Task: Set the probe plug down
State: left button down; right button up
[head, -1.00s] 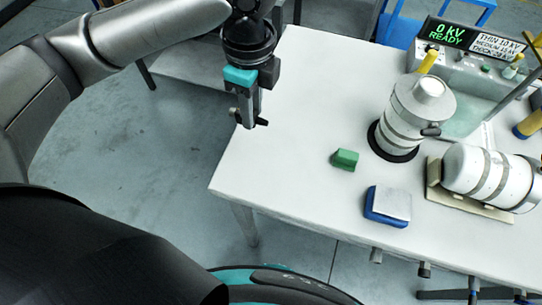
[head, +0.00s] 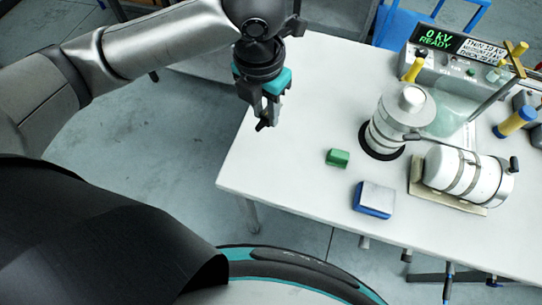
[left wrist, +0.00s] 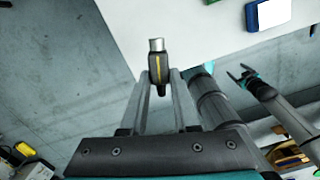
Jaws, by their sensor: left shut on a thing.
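My left gripper (head: 268,112) is shut on the probe plug (left wrist: 157,65), over the left part of the white table (head: 300,110). In the left wrist view the plug is a dark body with a yellow stripe and a silver metal end pointing away from the gripper. In the head view only a small dark part of the plug (head: 262,126) shows below the fingers. I cannot tell how high it is above the table. My right gripper (left wrist: 243,75) shows only in the left wrist view, with its fingers spread and empty, apart from the plug.
A green block (head: 337,158) and a blue block with a pale top (head: 374,200) lie right of the gripper. Beyond stand an upright white canister (head: 390,125), a lying canister (head: 465,175) and a console reading "0 kV READY" (head: 450,55). The table's left part is clear.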

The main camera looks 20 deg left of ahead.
pick_arm(q)
jog(key=shift+d+m, duration=0.1)
jog(key=shift+m, duration=0.5)
notch_tip(320, 180, down, 15)
jog(key=shift+r+b, duration=0.1)
jog(key=shift+b, duration=0.55)
jog(key=shift+f+b, duration=0.3)
jog(key=shift+f, duration=2.2)
jog(key=shift+f, duration=0.15)
jog(key=c, duration=0.7)
grip_release()
jog(key=shift+o, duration=0.2)
notch_tip(320, 180, up, 12)
jog(key=p, duration=0.1)
jog(key=shift+s+a, duration=0.2)
jog(key=shift+s, duration=0.2)
